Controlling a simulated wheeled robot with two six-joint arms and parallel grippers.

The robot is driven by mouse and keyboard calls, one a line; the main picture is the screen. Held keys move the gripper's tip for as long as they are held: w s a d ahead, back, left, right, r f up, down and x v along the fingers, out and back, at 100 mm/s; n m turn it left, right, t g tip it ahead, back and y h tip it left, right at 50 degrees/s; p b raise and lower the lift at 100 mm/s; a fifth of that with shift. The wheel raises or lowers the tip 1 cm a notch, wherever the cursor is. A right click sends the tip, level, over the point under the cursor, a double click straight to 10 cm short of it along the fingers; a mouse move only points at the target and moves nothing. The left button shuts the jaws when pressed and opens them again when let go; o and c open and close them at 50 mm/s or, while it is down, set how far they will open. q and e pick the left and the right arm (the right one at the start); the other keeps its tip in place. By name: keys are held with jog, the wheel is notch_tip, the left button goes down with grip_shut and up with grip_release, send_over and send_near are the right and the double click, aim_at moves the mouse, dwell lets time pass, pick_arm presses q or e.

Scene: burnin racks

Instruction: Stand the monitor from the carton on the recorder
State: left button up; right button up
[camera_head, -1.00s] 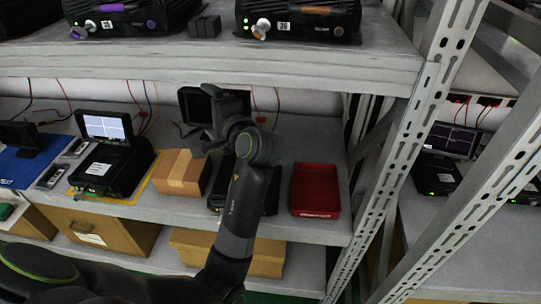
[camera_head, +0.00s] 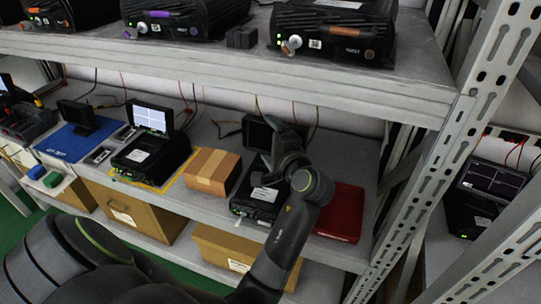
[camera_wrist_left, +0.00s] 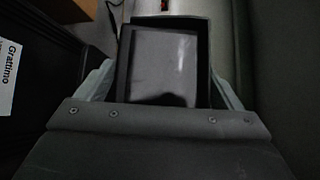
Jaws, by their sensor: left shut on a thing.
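My left gripper (camera_head: 281,148) is shut on the monitor (camera_head: 259,134), a small black flat screen, above the middle shelf. In the left wrist view the dark monitor (camera_wrist_left: 158,62) fills the space between the fingers. The recorder (camera_head: 262,203), a black box with a white label and a green light, sits on the shelf just below and in front of it. The gripper partly hides the gap, so I cannot tell whether the monitor touches the recorder. A brown taped carton (camera_head: 212,171) stands left of the recorder. My right gripper is not in view.
A red tray (camera_head: 341,212) lies right of the recorder, partly behind my arm. Another recorder (camera_head: 150,158) with a lit monitor (camera_head: 152,119) stands to the left. The upper shelf (camera_head: 220,65) overhangs, and a slotted post (camera_head: 455,125) stands at right.

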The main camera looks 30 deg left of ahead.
aim_at(269, 153)
pick_arm(q)
jog(key=shift+f+b, duration=0.45)
jog(key=shift+f, duration=1.45)
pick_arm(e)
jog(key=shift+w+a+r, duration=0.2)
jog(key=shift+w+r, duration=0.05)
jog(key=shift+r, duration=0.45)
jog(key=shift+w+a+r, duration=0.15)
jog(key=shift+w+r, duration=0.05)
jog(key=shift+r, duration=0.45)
pick_arm(q)
jog(key=shift+f, duration=0.15)
jog(key=o, duration=1.1)
jog(key=shift+o, duration=0.2)
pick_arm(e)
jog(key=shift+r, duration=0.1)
